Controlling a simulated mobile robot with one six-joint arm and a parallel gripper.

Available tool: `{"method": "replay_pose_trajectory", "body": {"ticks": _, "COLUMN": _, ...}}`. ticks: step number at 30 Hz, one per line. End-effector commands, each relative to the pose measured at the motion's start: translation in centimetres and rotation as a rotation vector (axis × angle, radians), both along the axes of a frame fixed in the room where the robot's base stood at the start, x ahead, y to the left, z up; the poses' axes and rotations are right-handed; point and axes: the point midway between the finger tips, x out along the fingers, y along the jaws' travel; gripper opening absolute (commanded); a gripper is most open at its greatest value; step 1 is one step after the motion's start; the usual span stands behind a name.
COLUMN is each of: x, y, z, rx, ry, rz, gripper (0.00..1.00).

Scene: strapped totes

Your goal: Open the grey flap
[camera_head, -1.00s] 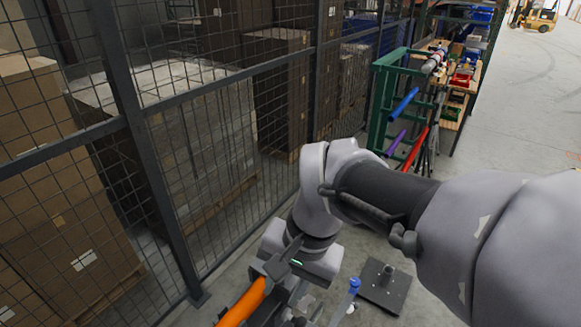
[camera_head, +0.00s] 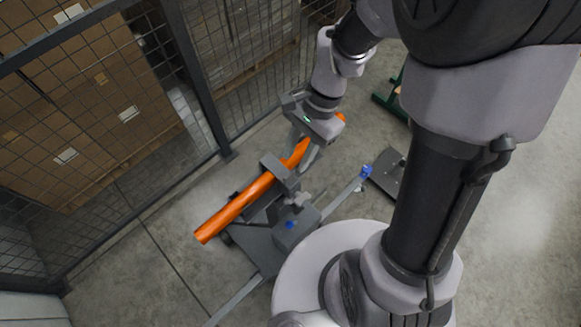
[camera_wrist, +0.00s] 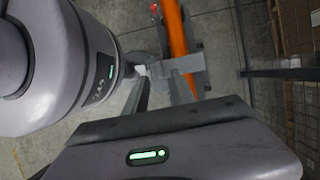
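An orange tube (camera_head: 235,210) lies slanting across a low grey stand (camera_head: 262,240); part of it also shows in the wrist view (camera_wrist: 175,28). A grey block-like piece (camera_head: 279,171) sits across the tube; it appears in the wrist view (camera_wrist: 186,64) too. I cannot tell whether this piece is the grey flap. My gripper (camera_head: 308,163) points down beside the tube, close to the grey piece. In the wrist view its fingers (camera_wrist: 138,92) end near that piece; contact and finger gap are unclear. My wrist hides part of the tube.
A wire mesh fence (camera_head: 262,70) with a dark post (camera_head: 197,80) runs behind the tube, with stacked cardboard boxes (camera_head: 100,100) beyond it. A dark base plate (camera_head: 388,176) lies right of the stand. Bare concrete floor lies at the left front.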

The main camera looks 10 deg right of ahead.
Motion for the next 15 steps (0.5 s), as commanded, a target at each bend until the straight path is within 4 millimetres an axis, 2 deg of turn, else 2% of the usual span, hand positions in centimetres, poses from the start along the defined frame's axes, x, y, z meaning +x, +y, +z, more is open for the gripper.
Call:
{"method": "replay_pose_trajectory", "body": {"ticks": 1, "x": -0.4, "y": 0.4, "z": -1.4, "rx": 0.001, "ry": 0.005, "rz": 0.002, "gripper": 0.31}}
{"method": "replay_pose_trajectory", "body": {"ticks": 6, "x": -0.9, "y": 1.4, "z": -4.0, "rx": 0.001, "ry": 0.001, "rz": 0.001, "gripper": 0.31}}
{"method": "replay_pose_trajectory", "body": {"ticks": 15, "x": -1.2, "y": 1.8, "z": -5.1, "rx": 0.001, "ry": -0.001, "rz": 0.001, "gripper": 0.31}}
